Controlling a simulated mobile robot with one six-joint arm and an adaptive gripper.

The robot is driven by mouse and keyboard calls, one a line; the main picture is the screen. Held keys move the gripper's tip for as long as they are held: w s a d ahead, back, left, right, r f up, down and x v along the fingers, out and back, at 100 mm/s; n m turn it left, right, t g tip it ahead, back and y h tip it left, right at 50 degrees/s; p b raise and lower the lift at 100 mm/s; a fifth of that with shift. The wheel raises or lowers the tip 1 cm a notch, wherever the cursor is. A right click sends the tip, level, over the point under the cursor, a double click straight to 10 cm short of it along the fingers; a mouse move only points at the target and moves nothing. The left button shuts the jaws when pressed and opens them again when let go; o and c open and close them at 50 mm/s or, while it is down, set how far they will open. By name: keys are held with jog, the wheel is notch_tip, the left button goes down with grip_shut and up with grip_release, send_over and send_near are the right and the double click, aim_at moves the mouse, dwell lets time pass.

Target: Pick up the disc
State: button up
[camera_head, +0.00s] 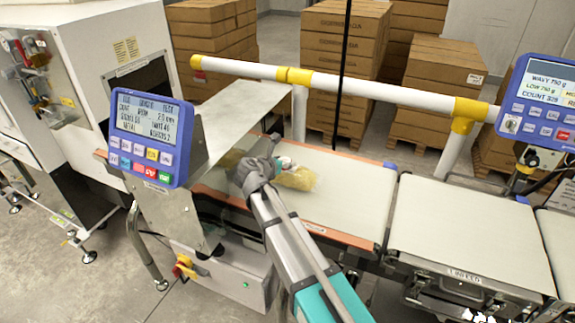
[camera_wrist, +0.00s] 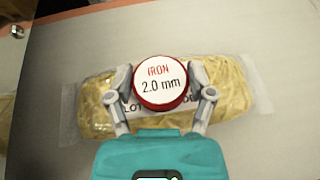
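The disc (camera_wrist: 160,84) has a white face reading "IRON 2.0 mm" and a red rim. In the wrist view it lies over a clear bag of yellow pasta (camera_wrist: 233,88), covering part of the bag's label. My gripper (camera_wrist: 161,80) has one finger on each side of the disc, both tips close against its rim. I cannot tell whether they press on it or whether the disc is lifted off the bag. In the head view my gripper (camera_head: 275,160) is low over the pasta bag (camera_head: 298,179) on the belt, and the disc is mostly hidden.
The pale belt (camera_head: 345,200) has orange edges. A blue control panel (camera_head: 145,137) stands close on the left, with a metal cover (camera_head: 240,107) behind. A white and yellow rail (camera_head: 370,88) runs along the far side. A second belt (camera_head: 470,225) lies right.

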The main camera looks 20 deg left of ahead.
jog(key=c, duration=0.5)
jog(key=shift+r, duration=0.15)
notch_tip(320, 180, up, 2)
jog(key=shift+r+p, duration=0.1)
jog(key=shift+p, duration=1.1)
jog(key=shift+s+a+r+p, duration=0.75)
jog(key=shift+s+r+p, duration=1)
jog(key=shift+s, duration=0.45)
jog(key=shift+s+a+r+p, duration=0.75)
jog(key=shift+s+r+p, duration=1.05)
jog(key=shift+s, duration=0.4)
jog(key=shift+s+a+r+p, duration=0.75)
jog(key=shift+s+r+p, duration=1)
jog(key=shift+s, duration=0.45)
jog(key=shift+f, duration=0.1)
